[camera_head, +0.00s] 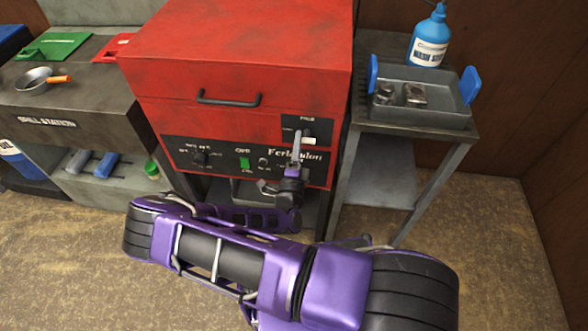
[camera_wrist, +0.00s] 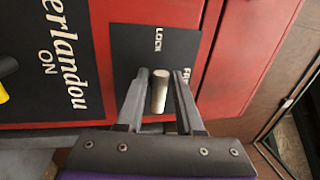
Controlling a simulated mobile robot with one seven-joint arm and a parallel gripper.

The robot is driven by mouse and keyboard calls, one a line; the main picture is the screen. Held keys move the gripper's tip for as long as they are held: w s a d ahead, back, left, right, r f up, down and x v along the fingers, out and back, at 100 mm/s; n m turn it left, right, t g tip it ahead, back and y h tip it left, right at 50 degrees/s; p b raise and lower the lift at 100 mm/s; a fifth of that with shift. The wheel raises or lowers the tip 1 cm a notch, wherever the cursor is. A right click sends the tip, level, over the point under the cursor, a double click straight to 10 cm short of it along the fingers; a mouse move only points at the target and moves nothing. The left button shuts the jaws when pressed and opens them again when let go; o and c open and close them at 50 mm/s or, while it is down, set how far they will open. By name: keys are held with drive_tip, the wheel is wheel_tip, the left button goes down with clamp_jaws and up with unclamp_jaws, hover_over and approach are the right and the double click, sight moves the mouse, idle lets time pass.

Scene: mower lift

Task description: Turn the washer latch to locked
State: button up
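The red washer (camera_head: 240,70) stands in the middle of the head view. Its latch is a pale short bar (camera_head: 308,141) on a dark plate at the front's upper right, also seen as a light cylinder (camera_wrist: 159,91) in the wrist view. The plate carries the words LOCK (camera_wrist: 158,40) and FREE, the latter partly hidden by a finger. My gripper (camera_head: 296,142) is at the latch. In the wrist view its fingers (camera_wrist: 160,98) are open on either side of the cylinder, with narrow gaps visible.
A grey side table (camera_head: 375,110) with a blue bottle (camera_head: 430,40) and a metal tray (camera_head: 435,112) stands close on the right. The grill station (camera_head: 60,135) is at the left. The washer's front has a dark handle (camera_head: 228,101) and a green switch (camera_head: 244,163).

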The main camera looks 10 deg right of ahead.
drive_tip(key=v, duration=1.6)
drive_tip(key=shift+b, duration=0.35)
